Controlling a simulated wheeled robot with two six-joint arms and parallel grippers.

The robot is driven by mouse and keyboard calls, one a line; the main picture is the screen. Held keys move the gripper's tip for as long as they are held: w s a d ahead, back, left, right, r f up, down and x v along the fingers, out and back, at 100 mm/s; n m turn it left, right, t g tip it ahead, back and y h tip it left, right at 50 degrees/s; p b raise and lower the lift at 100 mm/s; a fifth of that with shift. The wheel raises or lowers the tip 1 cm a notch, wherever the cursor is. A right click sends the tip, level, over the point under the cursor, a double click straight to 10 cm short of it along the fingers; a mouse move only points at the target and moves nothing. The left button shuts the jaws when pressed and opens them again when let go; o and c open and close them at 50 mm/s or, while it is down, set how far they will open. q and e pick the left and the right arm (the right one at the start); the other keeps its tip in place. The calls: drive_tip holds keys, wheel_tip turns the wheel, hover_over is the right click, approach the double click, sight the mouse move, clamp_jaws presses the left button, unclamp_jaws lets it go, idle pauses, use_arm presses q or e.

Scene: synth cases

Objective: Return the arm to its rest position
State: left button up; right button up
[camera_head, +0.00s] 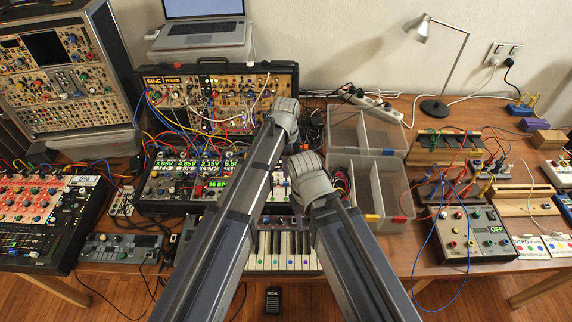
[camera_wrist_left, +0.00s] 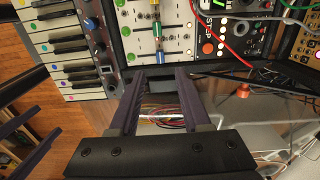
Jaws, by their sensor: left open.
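My left arm (camera_head: 230,205) comes in from the lower left, and its grey wrist (camera_head: 285,113) is over the front of the synth case. My left gripper (camera_wrist_left: 160,73) is open and empty in the left wrist view, its two dark fingers apart. The fingers show near a white-panelled module (camera_wrist_left: 155,38) and above a bin holding coloured cables. In the head view the fingers are hidden behind the wrists. My right arm (camera_head: 350,255) comes in from the lower right, its wrist (camera_head: 310,180) close to the left one. The right fingers cannot be made out clearly.
A small keyboard (camera_head: 285,262) lies below the arms. The synth case (camera_head: 200,105) carries patch cables, with a laptop (camera_head: 205,30) behind. Clear bins (camera_head: 365,135), a lamp (camera_head: 433,105) and cabled modules (camera_head: 465,235) are to the right. A mixer (camera_head: 45,215) is at left.

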idle(0.4)
use_arm(q)
drive_tip(key=s+a+n, duration=1.5)
drive_tip(key=a+n, duration=0.2)
drive_tip(key=n, duration=0.1)
drive_tip(key=s+d+m+y, duration=0.1)
drive_tip(key=s+d+m, duration=0.2)
drive_tip(key=d, duration=0.8)
drive_tip(key=shift+s+d+m, duration=0.2)
drive_tip(key=shift+s+m, duration=0.2)
drive_tip(key=shift+s, duration=0.8)
